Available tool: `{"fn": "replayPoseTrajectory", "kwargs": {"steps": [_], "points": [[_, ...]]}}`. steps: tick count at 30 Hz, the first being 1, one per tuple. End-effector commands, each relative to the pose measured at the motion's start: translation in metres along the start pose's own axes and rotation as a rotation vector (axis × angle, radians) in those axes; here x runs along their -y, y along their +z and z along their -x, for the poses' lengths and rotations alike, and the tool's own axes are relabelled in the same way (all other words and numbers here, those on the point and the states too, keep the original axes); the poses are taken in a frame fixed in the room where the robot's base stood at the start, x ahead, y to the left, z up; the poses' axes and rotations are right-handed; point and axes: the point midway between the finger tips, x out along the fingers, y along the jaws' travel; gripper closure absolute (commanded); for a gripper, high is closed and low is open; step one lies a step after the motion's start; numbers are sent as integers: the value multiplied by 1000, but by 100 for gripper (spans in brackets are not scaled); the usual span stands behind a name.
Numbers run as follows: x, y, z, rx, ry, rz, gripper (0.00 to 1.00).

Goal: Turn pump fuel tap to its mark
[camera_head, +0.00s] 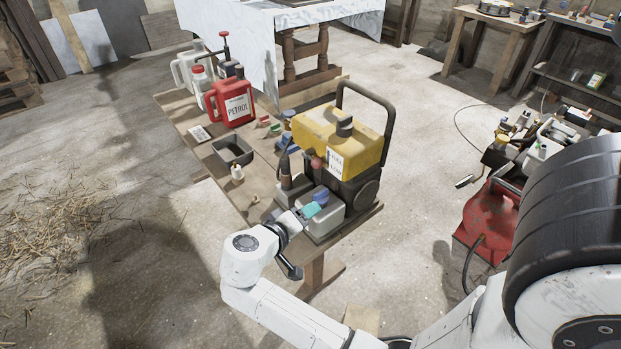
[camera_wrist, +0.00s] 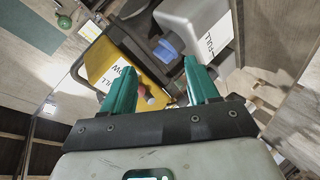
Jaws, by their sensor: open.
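The pump (camera_head: 345,135) has a yellow tank, a black frame and a grey housing at its front. A small blue part (camera_head: 321,195) sits by the grey housing, and a red knob (camera_head: 317,163) stands beside the tank. I cannot tell which is the fuel tap, and no mark can be made out. My gripper (camera_head: 310,210) is at the pump's front, with its teal fingers close to the blue part. In the wrist view my gripper (camera_wrist: 158,68) is open, and the blue part (camera_wrist: 168,47) lies just beyond the fingertips. A red-orange part (camera_wrist: 146,92) shows between the fingers.
The pump stands at the near end of a low wooden bench (camera_head: 205,160). A red petrol can (camera_head: 232,103), a dark tray (camera_head: 232,151) and a small white bottle (camera_head: 237,173) are also on it. A red container (camera_head: 488,222) stands on the floor at right. The floor at left is open.

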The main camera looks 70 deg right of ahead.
Motion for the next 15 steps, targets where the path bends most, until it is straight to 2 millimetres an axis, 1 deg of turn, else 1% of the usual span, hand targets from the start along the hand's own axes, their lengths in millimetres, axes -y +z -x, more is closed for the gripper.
{"fn": "replayPoseTrajectory", "kwargs": {"steps": [1,3,6,9,11,15], "points": [[2,-14,-6,-33,87,-31,40],[-5,-32,-4,-85,191,-65,40],[-11,-52,0,-145,297,-96,40],[-15,-64,3,-182,356,-112,40],[-17,-67,3,-193,374,-117,40],[-23,-71,-6,-198,383,-118,40]]}}
